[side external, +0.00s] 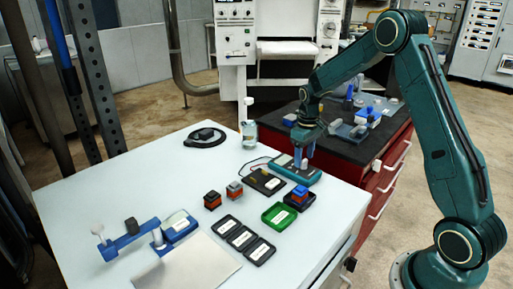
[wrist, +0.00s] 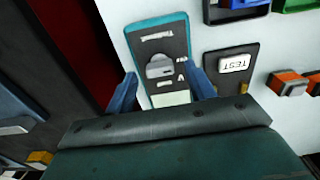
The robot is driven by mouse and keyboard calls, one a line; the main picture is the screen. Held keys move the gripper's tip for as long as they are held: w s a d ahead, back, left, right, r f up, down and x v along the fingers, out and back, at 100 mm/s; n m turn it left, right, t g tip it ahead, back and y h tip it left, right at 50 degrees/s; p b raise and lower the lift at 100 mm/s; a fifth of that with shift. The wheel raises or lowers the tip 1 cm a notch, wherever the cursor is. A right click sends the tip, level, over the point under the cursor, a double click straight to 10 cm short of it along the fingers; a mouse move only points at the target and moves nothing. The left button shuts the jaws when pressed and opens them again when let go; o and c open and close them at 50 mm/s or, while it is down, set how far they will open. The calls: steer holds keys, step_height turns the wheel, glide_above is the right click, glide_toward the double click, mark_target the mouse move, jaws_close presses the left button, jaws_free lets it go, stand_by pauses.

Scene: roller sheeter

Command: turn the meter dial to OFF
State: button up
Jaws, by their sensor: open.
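The meter (side external: 284,164) has a teal case and a dark face and lies flat near the right edge of the white table. In the wrist view the meter (wrist: 175,28) shows upside down, with a grey dial (wrist: 159,67) and a pale display (wrist: 170,99). The dial's setting is too small to read. My gripper (side external: 303,155) is over the meter, pointing down. In the wrist view my gripper (wrist: 163,86) is open, its blue fingers on either side of the meter, with the dial in view between and beyond them. Contact with the dial cannot be told.
A black TEST pad (side external: 266,182) lies beside the meter. A green tray (side external: 279,215) and a blue tray (side external: 299,202) holding blocks are in front. Black labelled trays (side external: 243,238) lie nearer. A dark-topped red cabinet (side external: 392,160) adjoins on the right.

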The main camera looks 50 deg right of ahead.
mark_target(304, 160)
step_height(304, 160, up, 13)
stand_by(0.5)
stand_by(0.3)
steer(key=s+a+r+t, duration=0.3)
steer(key=s+a+r, duration=0.6)
steer(key=s+a, duration=0.2)
steer(key=s+a+f+t, duration=0.1)
steer(key=s+a, duration=0.2)
steer(key=s, duration=0.5)
steer(key=s+a+f+t, duration=0.1)
steer(key=s+a, duration=0.3)
steer(key=s, duration=0.3)
steer(key=shift+s+a+t, duration=0.2)
steer(key=shift+s+t, duration=0.1)
steer(key=shift+s, duration=0.05)
